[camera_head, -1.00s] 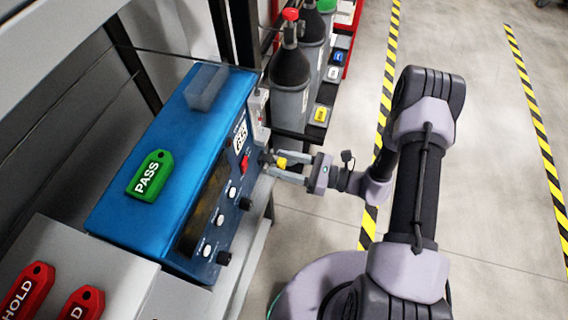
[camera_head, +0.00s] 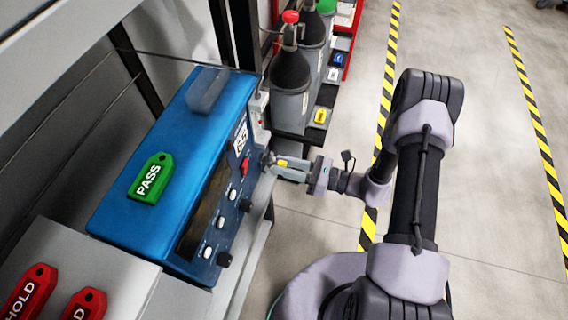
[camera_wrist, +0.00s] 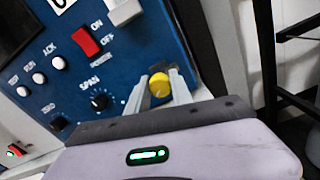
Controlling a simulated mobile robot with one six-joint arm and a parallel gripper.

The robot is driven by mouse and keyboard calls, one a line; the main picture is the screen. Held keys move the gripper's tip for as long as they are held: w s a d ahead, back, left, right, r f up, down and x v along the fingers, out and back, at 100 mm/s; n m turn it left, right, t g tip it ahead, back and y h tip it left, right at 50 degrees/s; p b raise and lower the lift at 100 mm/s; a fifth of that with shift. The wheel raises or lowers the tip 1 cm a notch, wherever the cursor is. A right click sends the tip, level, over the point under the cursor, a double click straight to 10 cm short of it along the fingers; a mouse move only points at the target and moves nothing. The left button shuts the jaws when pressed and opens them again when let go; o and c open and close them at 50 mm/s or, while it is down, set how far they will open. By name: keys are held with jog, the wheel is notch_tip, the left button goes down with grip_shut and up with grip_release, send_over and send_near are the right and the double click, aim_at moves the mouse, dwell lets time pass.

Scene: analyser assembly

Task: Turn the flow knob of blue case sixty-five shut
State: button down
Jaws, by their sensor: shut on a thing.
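The blue case (camera_head: 165,150) marked 65 stands on the bench at left, its dark blue control face turned toward my arm. My gripper (camera_head: 277,165) reaches the far end of that face from the right. In the wrist view, my gripper (camera_wrist: 161,90) is shut on the yellow flow knob (camera_wrist: 160,86), one finger on each side. The knob shows only as a small yellow patch in the head view (camera_head: 283,162). Its pointer direction cannot be made out.
The face also has a red ON/OFF switch (camera_wrist: 86,41), a black span knob (camera_wrist: 99,102) and several white buttons. A green PASS tag (camera_head: 150,178) lies on the case. Gas cylinders (camera_head: 291,85) stand just behind. Open floor lies to the right.

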jog(key=m+p, duration=0.2)
jog(key=m, duration=0.5)
jog(key=m+p, duration=0.1)
jog(key=m, duration=0.5)
jog(key=shift+m, duration=0.3)
jog(key=m+p, duration=0.1)
jog(key=m, duration=0.5)
jog(key=shift+f, duration=0.1)
jog(key=m, duration=0.6)
jog(key=shift+m, duration=0.4)
jog(key=c, duration=1.1)
grip_release()
